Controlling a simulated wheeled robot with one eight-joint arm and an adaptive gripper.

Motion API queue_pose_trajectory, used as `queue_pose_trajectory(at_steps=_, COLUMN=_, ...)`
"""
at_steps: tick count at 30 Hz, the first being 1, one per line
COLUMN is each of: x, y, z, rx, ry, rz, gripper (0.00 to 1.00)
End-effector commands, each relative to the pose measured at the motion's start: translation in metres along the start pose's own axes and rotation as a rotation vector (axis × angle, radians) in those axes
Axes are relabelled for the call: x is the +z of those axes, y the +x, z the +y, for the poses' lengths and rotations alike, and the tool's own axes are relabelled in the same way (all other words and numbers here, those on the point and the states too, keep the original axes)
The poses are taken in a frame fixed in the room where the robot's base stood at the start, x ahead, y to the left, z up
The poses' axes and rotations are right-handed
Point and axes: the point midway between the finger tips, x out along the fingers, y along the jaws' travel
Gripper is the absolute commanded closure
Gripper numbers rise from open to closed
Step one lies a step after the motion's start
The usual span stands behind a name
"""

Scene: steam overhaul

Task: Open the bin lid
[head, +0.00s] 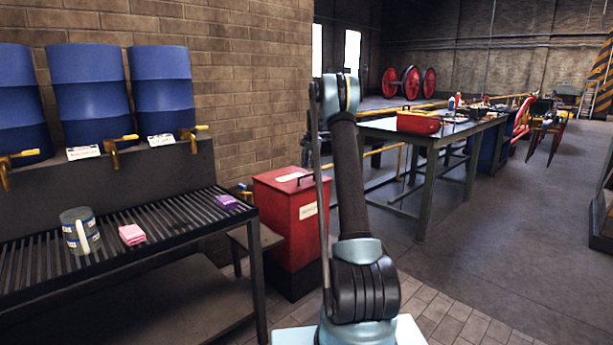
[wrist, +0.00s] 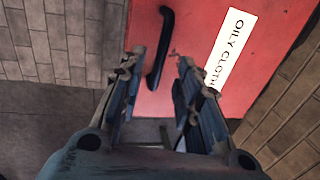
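The red bin (head: 289,228) stands on the floor beside the rack, with its lid (head: 280,181) down. A white label lies on the lid, and another is on the bin's front. In the wrist view the red lid (wrist: 187,32) carries a white label (wrist: 231,45) reading "OILY CLOTH" and a curved black handle (wrist: 161,48). My gripper (wrist: 158,76) is open, its two fingers apart on either side of the handle's near end. No contact with the handle is clear. My gripper is not clearly seen in the head view.
A workbench (head: 424,135) with a red toolbox (head: 418,122) stands beyond my arm. Floor at right is open.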

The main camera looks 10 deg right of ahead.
Motion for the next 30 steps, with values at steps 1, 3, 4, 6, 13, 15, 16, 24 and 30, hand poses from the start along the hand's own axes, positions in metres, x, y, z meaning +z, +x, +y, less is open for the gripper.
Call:
queue_pose_trajectory(at_steps=1, x=0.0, y=0.008, z=0.0, rx=0.0, ry=0.0, rz=0.0, gripper=0.69)
queue_pose_trajectory(at_steps=3, x=0.0, y=0.019, z=0.0, rx=0.0, ry=0.0, rz=0.0, gripper=0.69)
queue_pose_trajectory(at_steps=4, x=0.0, y=0.023, z=0.0, rx=0.0, ry=0.0, rz=0.0, gripper=0.69)
queue_pose_trajectory(at_steps=6, x=0.0, y=0.031, z=0.0, rx=0.0, ry=0.0, rz=0.0, gripper=0.69)
queue_pose_trajectory(at_steps=13, x=0.0, y=0.044, z=0.0, rx=0.0, ry=0.0, rz=0.0, gripper=0.69)
queue_pose_trajectory(at_steps=15, x=0.0, y=0.045, z=0.0, rx=0.0, ry=0.0, rz=0.0, gripper=0.69)
queue_pose_trajectory(at_steps=16, x=0.0, y=0.045, z=0.0, rx=0.0, ry=0.0, rz=0.0, gripper=0.69)
queue_pose_trajectory(at_steps=24, x=0.0, y=0.045, z=0.0, rx=0.0, ry=0.0, rz=0.0, gripper=0.89)
queue_pose_trajectory(at_steps=30, x=0.0, y=0.045, z=0.0, rx=0.0, ry=0.0, rz=0.0, gripper=1.0)
